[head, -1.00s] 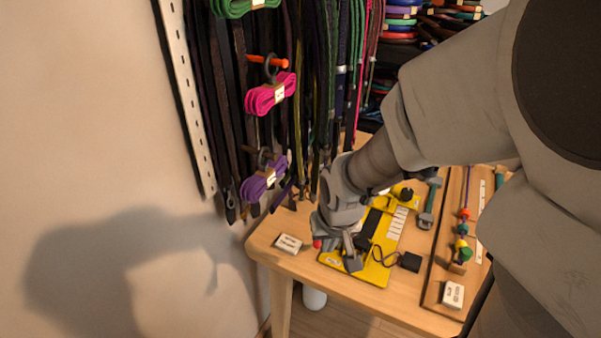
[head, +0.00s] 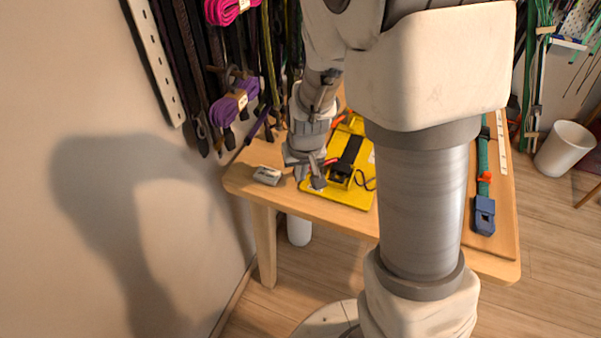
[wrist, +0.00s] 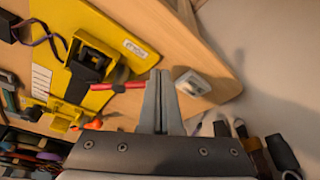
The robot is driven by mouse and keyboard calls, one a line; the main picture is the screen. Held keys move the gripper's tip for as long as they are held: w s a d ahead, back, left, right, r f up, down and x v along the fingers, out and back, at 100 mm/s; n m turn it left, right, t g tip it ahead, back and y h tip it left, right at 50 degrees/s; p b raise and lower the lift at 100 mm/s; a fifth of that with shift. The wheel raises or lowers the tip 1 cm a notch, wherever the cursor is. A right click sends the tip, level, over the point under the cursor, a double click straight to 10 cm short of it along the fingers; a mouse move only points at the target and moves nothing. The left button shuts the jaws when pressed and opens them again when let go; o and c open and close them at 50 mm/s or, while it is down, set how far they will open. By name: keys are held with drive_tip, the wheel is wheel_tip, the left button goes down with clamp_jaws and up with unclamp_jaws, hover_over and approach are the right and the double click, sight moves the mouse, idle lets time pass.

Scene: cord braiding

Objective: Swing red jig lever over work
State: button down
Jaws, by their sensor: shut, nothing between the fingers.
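The yellow jig board (head: 335,194) lies on the wooden table, with a black strip and a raised yellow block on it. It also shows in the wrist view (wrist: 98,28). The red lever (wrist: 118,87) has a dark collar and sticks out from the jig's block toward my fingers. In the head view a short red piece of it (head: 332,160) shows beside my gripper (head: 304,180). My gripper is shut and empty, low at the board's left edge. In the wrist view its fingers (wrist: 160,78) stand right beside the lever's free end; I cannot tell whether they touch.
A small white labelled block (head: 267,175) lies near the table's left edge, close to my fingers. Hanging cords and a purple bundle (head: 235,102) are behind. A blue clamp (head: 484,214) is on the board at right. My arm hides the table's middle.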

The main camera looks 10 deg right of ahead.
drive_tip(key=shift+r+p, duration=0.15)
drive_tip(key=shift+p, duration=0.35)
drive_tip(key=shift+w+a+m+p, duration=0.2)
drive_tip(key=shift+w+m+p, duration=0.05)
drive_tip(key=shift+m+p, duration=0.3)
drive_tip(key=w+m+p, duration=0.1)
drive_tip(key=p, duration=0.1)
drive_tip(key=m+h+p, duration=0.1)
drive_tip(key=p, duration=0.2)
drive_tip(key=shift+w+a+r+m, duration=0.2)
drive_tip(key=shift+w+a+m, duration=0.15)
drive_tip(key=shift+a, duration=0.05)
drive_tip(key=w+m+p, duration=0.1)
drive_tip(key=m+p, duration=0.1)
drive_tip(key=w+m+h+p, duration=0.1)
drive_tip(key=m, duration=0.1)
drive_tip(key=shift+w+a+f+g+p, duration=0.1)
drive_tip(key=shift+w+f+g+p, duration=0.15)
drive_tip(key=shift+g+p, duration=0.15)
drive_tip(key=shift+w, duration=0.55)
drive_tip(key=shift+f, duration=0.1)
drive_tip(key=shift+p, duration=0.3)
